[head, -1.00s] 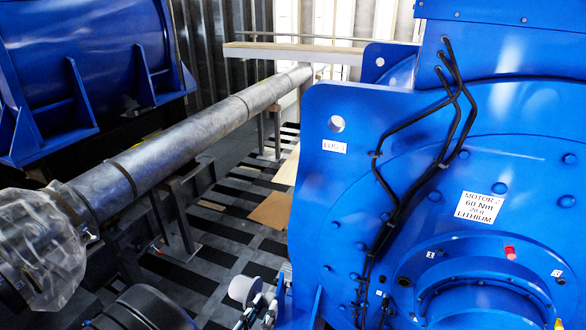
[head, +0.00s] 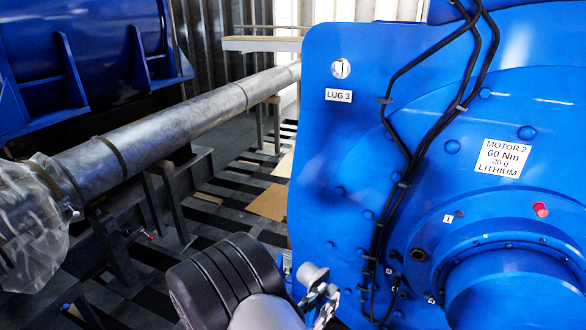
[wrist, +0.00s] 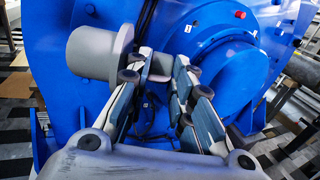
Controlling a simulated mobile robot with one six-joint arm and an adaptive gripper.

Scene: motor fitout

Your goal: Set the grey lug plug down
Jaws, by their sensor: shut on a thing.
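The grey lug plug (wrist: 97,53) shows at the upper left of the wrist view as a wide cylinder with a narrower stem. My gripper (wrist: 162,68) is shut on the stem, with the wide head sticking out to the left. In the head view the plug (head: 312,273) is at the lower centre, held by my gripper (head: 322,296) in front of the blue motor (head: 400,250). The plug looks clear of any surface, though its distance from the motor is hard to tell. The lug hole (head: 341,69) above, labelled LUG 3, looks empty.
Black cables (head: 408,170) run down the motor face near my gripper. A red plug (head: 541,209) sits on the motor. A long grey shaft (head: 170,130) lies on stands at left, its near end wrapped in plastic. A flat brown sheet (head: 268,203) lies on the slatted floor.

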